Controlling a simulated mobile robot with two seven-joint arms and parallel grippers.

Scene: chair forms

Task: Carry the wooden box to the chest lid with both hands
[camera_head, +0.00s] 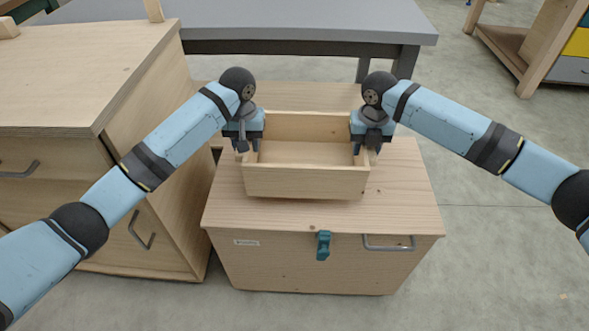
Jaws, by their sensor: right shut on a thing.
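The wooden box (305,184) is an open, light wood tray, level and empty, over the middle of the chest lid (405,205). I cannot tell whether it touches the lid or is just above it. My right gripper (367,147) is shut on the box's right side wall. My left gripper (247,145) is at the box's left side wall, with its fingers at the rim; how tightly they are closed is not clear. The chest (290,267) is plain wood with a teal latch (323,246) and a grey handle (388,244) on its front.
A wooden cabinet (75,70) with grey handles stands close on the left. A grey-topped table (310,28) is behind the chest. A wooden shelf unit (545,45) is at the far right. The floor right of the chest is clear.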

